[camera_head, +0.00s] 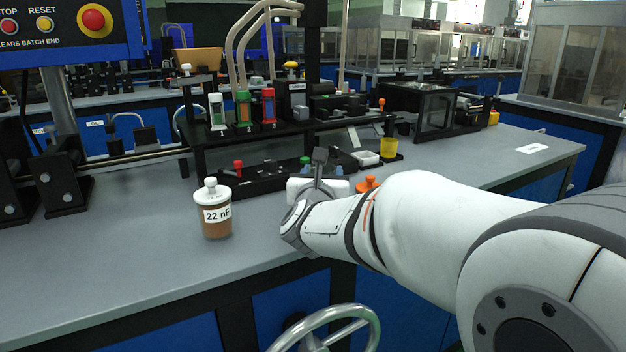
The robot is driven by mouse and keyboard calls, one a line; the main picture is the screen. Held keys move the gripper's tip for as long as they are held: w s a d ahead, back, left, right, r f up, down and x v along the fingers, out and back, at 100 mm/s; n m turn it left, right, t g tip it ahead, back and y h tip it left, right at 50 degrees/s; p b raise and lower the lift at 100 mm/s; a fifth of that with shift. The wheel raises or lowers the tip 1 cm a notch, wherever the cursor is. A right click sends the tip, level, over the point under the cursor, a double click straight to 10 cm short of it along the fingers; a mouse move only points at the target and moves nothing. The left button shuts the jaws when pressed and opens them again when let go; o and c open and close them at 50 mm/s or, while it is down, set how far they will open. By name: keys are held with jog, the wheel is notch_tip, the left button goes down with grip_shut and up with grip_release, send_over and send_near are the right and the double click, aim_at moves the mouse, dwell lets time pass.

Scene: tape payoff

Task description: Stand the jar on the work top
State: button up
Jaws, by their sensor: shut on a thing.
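A jar (214,216) with a white knobbed lid, brown contents and a "22 nF" label stands upright on the grey work top (110,265), near its front edge. My gripper (318,188) is to the right of this jar, with a visible gap between them. My arm reaches in from the right, and its wrist hides most of the gripper and its fingertips. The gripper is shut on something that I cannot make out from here.
Behind the jar is a black rack with green and red containers (243,107). An orange knobbed item (368,184) and a yellow cup (389,148) stand right of the gripper. A handwheel (330,325) juts out below the front edge.

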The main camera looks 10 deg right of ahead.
jog(key=shift+f+b, duration=0.15)
jog(key=shift+b, duration=0.15)
jog(key=o, duration=1.3)
jog(key=shift+r+p, duration=0.35)
jog(key=shift+p, duration=0.2)
jog(key=p+v, duration=0.1)
jog(key=v, duration=1.1)
jog(key=shift+f, duration=0.15)
jog(key=shift+p, duration=0.3)
